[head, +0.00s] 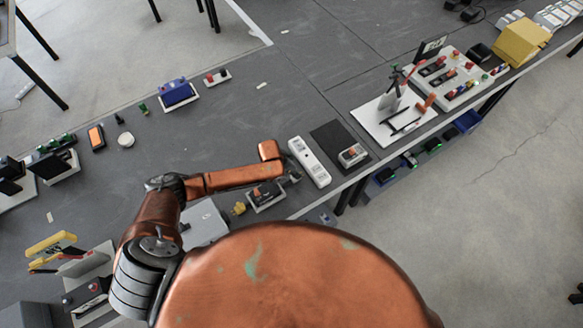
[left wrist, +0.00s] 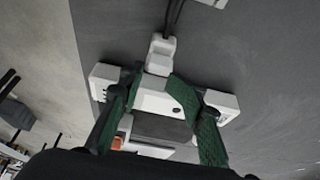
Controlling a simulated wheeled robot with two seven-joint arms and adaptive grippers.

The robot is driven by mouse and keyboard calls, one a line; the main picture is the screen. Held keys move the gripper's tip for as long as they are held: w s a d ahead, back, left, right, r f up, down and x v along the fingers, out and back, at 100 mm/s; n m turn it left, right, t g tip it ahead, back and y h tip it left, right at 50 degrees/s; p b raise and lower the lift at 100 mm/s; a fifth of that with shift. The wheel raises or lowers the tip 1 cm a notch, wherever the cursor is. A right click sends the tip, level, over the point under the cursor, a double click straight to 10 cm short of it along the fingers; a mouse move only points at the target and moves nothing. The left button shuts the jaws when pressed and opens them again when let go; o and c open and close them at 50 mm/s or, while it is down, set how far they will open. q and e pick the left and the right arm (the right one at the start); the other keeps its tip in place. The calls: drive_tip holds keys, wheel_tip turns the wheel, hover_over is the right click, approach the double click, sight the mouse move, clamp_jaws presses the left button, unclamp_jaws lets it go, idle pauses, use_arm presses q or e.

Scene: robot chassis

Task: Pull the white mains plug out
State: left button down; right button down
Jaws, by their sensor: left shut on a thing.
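The white power strip (head: 310,163) lies on the dark bench, near its edge. In the left wrist view the strip (left wrist: 223,101) runs across the picture behind my fingers. The white mains plug (left wrist: 160,50) shows there with a dark cable leaving its top; its lower end is at the strip. I cannot make out the plug in the head view. My left gripper (left wrist: 153,78) has its green fingers on both sides of the plug's lower end and is shut on it. In the head view the left gripper (head: 292,177) is small beside the strip. My right gripper is not in view.
A dark mat (head: 333,139) with a small device (head: 353,155) lies right of the strip. Another small device (head: 265,195) and a yellow piece (head: 239,208) are below my left arm. A white board with a stand (head: 393,118) is further right. The bench behind the strip is clear.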

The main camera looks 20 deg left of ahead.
use_arm(q)
drive_tip(key=c, duration=1.6)
unclamp_jaws()
drive_tip(key=shift+s+a+f, duration=0.1)
drive_tip(key=shift+s+f, duration=0.7)
drive_tip(key=shift+f, duration=0.05)
drive_tip(key=shift+a+r, duration=0.1)
drive_tip(key=shift+w+r, duration=0.1)
drive_tip(key=shift+r, duration=0.3)
drive_tip(key=v, duration=1.1)
drive_tip(key=shift+r, duration=0.3)
drive_tip(key=shift+w, duration=0.1)
drive_tip(key=shift+a, duration=0.1)
